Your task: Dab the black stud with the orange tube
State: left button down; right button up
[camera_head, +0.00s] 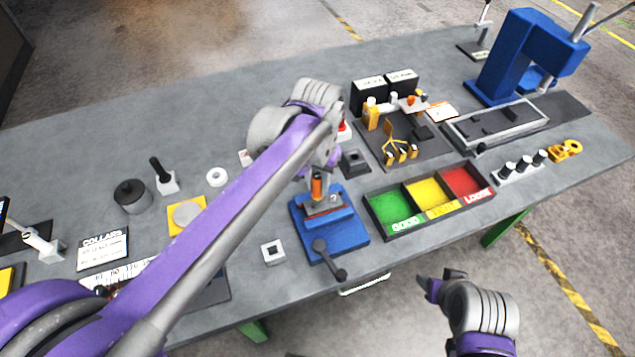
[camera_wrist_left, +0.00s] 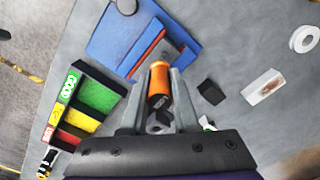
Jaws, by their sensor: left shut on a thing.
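My left gripper (camera_head: 318,178) is shut on the orange tube (camera_head: 317,187) and holds it over the blue vise (camera_head: 345,238). The tube also shows between the two fingers in the left wrist view (camera_wrist_left: 159,76), with a dark end toward the camera. In that view the vise (camera_wrist_left: 112,38) lies beyond the tube, with orange jaw strips and a grey part. I cannot pick out the black stud for certain; the tube and gripper cover part of the vise jaws. Whether the tube touches anything there is unclear. My right gripper (camera_head: 440,284) hangs off the table's front edge, with no object seen in it.
A tray with green, yellow and red compartments (camera_head: 392,230) stands right of the vise. A black block (camera_head: 353,161) sits behind it, and a white square piece (camera_head: 273,252) lies to its left. A blue press (camera_head: 515,60) stands at the back right.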

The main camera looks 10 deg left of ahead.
aim_at(318, 176)
pick_arm(q)
jog(key=shift+s+f+b, duration=0.1)
jog(key=shift+f+b, duration=0.35)
jog(key=shift+f, duration=0.45)
pick_arm(e)
jog(key=shift+s+f, duration=0.35)
jog(key=shift+f, duration=0.3)
dwell(1.0)
pick_arm(q)
jog(key=shift+r+p, duration=1.5)
jog(key=shift+r, duration=1.6)
pick_arm(e)
jog(key=r, duration=0.1)
jog(key=w+r, duration=0.1)
jog(key=r, duration=0.1)
jog(key=w+r, duration=0.1)
jog(key=shift+w+r, duration=0.15)
jog(key=shift+r, duration=0.05)
